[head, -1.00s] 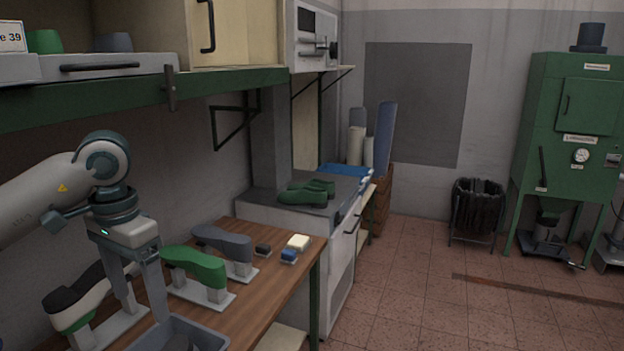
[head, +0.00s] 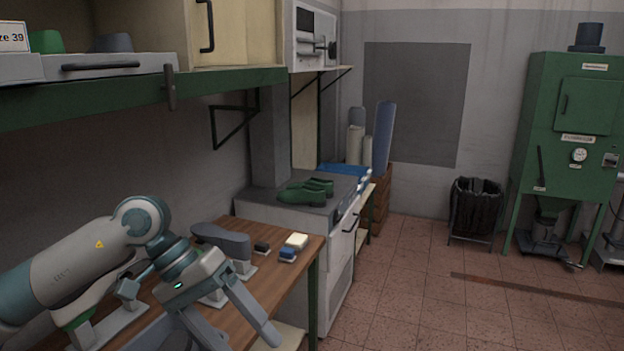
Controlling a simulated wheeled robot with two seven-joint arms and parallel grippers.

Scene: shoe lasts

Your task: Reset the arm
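My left arm comes in from the left, low over the wooden workbench (head: 278,285). My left gripper (head: 240,338) points down and to the right near the bench's front, its two fingers spread wide with nothing seen between them. A grey shoe last (head: 222,240) stands on its holder behind the gripper. The green last beside it is mostly hidden by my arm, with part of its holder showing. A dark-topped last with a green toe (head: 75,319) is partly hidden at the lower left. My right gripper is not in view.
A dark small block (head: 262,248), a cream block (head: 297,241) and a blue block (head: 288,255) lie at the bench's right end. Green shoes (head: 305,193) sit on the grey cabinet. A green shelf (head: 130,97) overhangs the bench.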

